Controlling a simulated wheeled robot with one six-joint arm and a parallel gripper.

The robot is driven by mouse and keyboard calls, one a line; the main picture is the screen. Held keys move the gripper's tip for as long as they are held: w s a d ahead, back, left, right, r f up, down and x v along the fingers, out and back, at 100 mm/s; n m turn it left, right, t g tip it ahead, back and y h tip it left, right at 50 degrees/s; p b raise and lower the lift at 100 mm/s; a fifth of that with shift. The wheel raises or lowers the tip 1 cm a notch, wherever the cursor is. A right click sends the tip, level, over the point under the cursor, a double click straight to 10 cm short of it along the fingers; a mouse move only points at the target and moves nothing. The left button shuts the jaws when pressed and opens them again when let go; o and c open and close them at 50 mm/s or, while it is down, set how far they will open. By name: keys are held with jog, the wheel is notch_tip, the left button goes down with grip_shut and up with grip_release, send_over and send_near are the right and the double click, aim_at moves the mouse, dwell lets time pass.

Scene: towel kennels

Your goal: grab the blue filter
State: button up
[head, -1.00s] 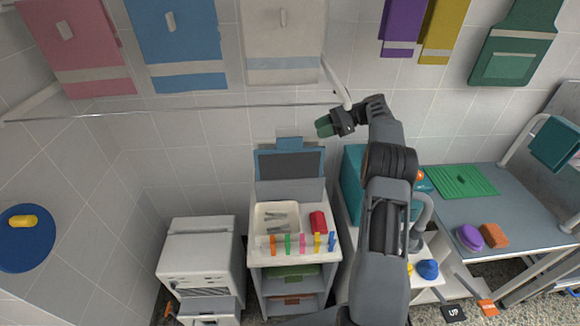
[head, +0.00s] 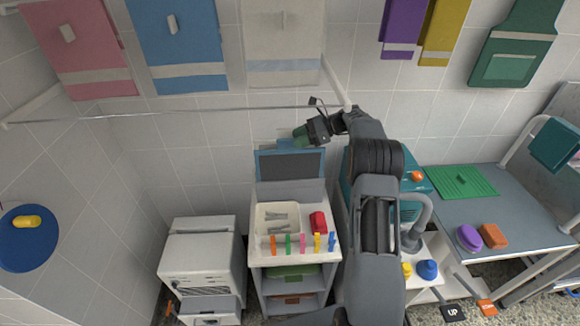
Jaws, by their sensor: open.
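The blue filter looks to be the blue-framed panel (head: 257,166) with a dark grey middle. It stands upright at the back of the white cabinet, with a blue tab at its top edge. I see no contact, and the exact depth gap cannot be told.
The white cabinet (head: 256,258) carries a tray (head: 259,222), a red block (head: 318,222) and several coloured pegs. A teal box (head: 415,183) stands right, partly behind my arm. A white machine (head: 195,260) stands left.

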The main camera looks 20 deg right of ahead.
grip_shut()
jog(key=shift+r, duration=0.15)
dwell(0.6)
